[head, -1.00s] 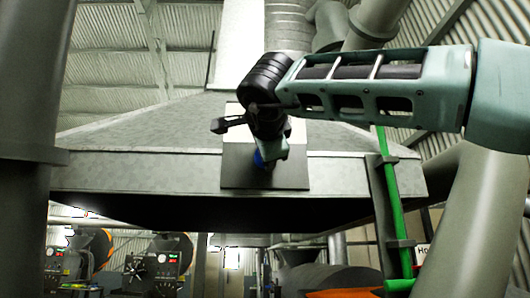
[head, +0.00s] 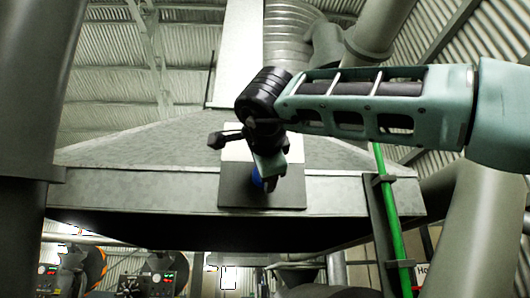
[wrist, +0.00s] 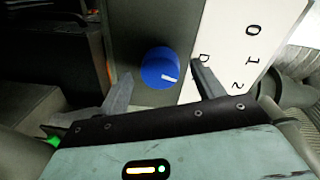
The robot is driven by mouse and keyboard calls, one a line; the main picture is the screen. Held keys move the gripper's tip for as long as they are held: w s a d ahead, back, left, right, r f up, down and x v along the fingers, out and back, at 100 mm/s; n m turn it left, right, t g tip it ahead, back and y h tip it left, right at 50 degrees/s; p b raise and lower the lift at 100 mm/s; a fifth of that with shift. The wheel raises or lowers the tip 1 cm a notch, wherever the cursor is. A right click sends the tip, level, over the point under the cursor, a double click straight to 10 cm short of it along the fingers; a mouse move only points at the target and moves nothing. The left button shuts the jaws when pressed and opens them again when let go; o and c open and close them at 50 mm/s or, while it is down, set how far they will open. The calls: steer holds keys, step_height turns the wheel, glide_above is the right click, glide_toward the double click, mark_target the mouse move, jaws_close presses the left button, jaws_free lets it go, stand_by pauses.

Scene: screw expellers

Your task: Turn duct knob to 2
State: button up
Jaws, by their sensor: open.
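The blue duct knob (wrist: 160,68) sits on a dark plate in the wrist view, and its white mark points right and slightly down. A white label (wrist: 238,45) beside it carries 0, 1, 2 and part of a letter. My gripper (wrist: 163,72) is open, with one finger to each side of the knob in the picture; no clear contact shows. In the head view my gripper (head: 270,175) is in front of the plate (head: 235,192) and partly hides the knob (head: 257,180).
The plate is on the front face of a large metal hood (head: 120,195). A green pole (head: 392,220) stands to the right of the plate. Thick grey pipes flank the head view on both sides. Machines with lit panels (head: 155,282) stand below the hood.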

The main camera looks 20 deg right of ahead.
steer(key=b+v, duration=0.2)
steer(key=v, duration=1.4)
steer(key=shift+r, duration=0.1)
